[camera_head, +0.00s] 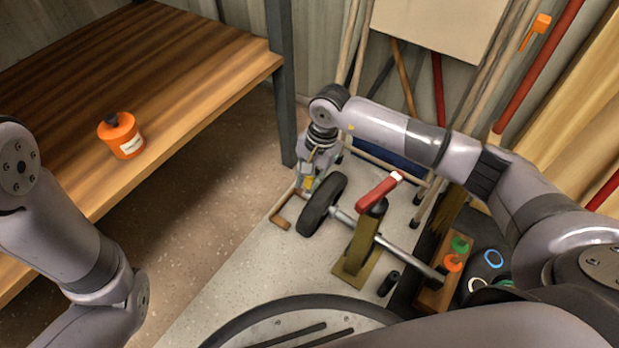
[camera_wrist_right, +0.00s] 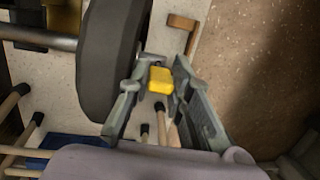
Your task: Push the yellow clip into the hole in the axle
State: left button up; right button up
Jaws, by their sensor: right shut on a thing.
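The yellow clip (camera_wrist_right: 160,80) is held between the fingertips of my right gripper (camera_wrist_right: 163,64) in the wrist view. In the head view my right gripper (camera_head: 308,181) points down just left of the black wheel (camera_head: 322,205). The wheel sits on the grey metal axle (camera_head: 407,255), which also shows at the upper left of the wrist view (camera_wrist_right: 38,36). The clip is beside the wheel's outer side. The hole in the axle is hidden, and I cannot tell whether the clip touches the axle. My left arm shows at the left, but its gripper is out of view.
An upright stand (camera_head: 357,245) with a red handle (camera_head: 379,191) is by the axle. A brown bent handle (camera_head: 280,221) lies near the wheel. Long-handled tools lean at the back. An orange bottle (camera_head: 122,136) stands on the wooden table (camera_head: 190,75). The floor between is clear.

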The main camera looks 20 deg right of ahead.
jog(key=shift+w+f+b, duration=0.1)
jog(key=shift+f+b, duration=0.95)
jog(key=shift+f, duration=0.35)
dwell(1.5)
jog(key=o, duration=0.7)
jog(key=shift+c, duration=0.2)
jog(key=shift+o, duration=0.9)
jog(key=shift+f, duration=0.1)
